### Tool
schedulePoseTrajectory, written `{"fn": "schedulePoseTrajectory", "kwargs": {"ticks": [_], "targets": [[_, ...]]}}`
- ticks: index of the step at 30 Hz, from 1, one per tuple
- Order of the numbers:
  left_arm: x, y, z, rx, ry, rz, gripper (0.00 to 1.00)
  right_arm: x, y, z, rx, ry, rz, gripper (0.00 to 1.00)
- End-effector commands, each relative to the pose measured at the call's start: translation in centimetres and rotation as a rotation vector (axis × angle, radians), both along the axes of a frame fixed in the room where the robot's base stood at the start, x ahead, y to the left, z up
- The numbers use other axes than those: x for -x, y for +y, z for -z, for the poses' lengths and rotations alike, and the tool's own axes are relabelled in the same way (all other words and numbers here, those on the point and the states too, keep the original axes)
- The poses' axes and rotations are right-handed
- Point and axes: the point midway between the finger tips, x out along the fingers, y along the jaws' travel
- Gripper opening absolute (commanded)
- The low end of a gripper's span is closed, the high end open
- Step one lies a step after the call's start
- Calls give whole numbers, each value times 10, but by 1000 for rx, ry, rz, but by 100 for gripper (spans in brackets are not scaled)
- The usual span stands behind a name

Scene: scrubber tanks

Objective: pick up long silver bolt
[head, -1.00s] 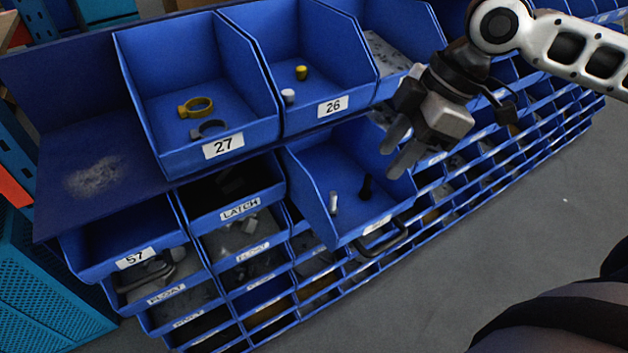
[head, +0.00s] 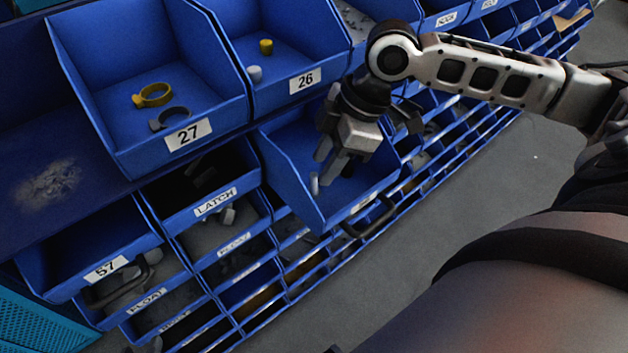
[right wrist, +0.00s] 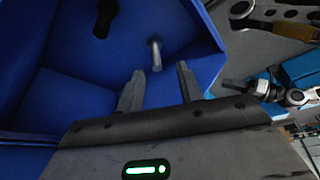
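The long silver bolt (head: 314,183) stands in a pulled-out blue bin (head: 285,172) below bin 26. It also shows in the right wrist view (right wrist: 155,54), just beyond the fingertips and in line with the gap between them. My right gripper (head: 328,168) reaches down into this bin beside the bolt. Its two fingers are apart with nothing between them, as the right wrist view shows (right wrist: 160,72). My left gripper is not in view.
Bin 27 (head: 110,130) holds a yellow ring clamp (head: 153,95) and a grey one (head: 170,118). Bin 26 (head: 225,60) holds a yellow piece and a white piece. The bin walls stand close around my right gripper. Bare floor (head: 465,195) lies to the right.

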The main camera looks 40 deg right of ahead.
Motion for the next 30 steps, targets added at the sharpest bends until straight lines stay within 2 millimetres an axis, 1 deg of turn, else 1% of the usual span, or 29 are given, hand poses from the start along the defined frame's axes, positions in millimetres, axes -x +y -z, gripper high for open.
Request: {"fn": "schedulePoseTrajectory", "kwargs": {"ticks": [3, 6, 9, 17, 18, 20, 21, 22, 30], "targets": [[-1, 0, 4, -2, -2, 0, 36, -6, 7, 18, -4, 2, -1, 37], [-1, 0, 6, -3, -5, 1, 36, -10, 12, 31, -3, 2, -1, 37], [-2, 0, 6, -4, -8, 0, 36, -12, 15, 40, -2, 1, -1, 37], [-3, 0, 2, -1, -16, 1, 36, -12, 16, 42, 0, 0, -1, 37], [-3, 0, 1, -1, -17, 1, 36, -12, 16, 42, 0, 0, -1, 31], [-3, 0, 1, -1, -17, 1, 36, -12, 16, 42, 0, 0, -1, 14], [-3, 0, 1, -1, -17, 1, 36, -12, 16, 42, 0, 0, -1, 3], [-3, 0, 1, -1, -17, 1, 36, -12, 16, 42, 0, 0, -1, 0], [-3, 0, 2, -1, -16, 2, 36, -12, 16, 41, -1, -1, -1, 0]]}}
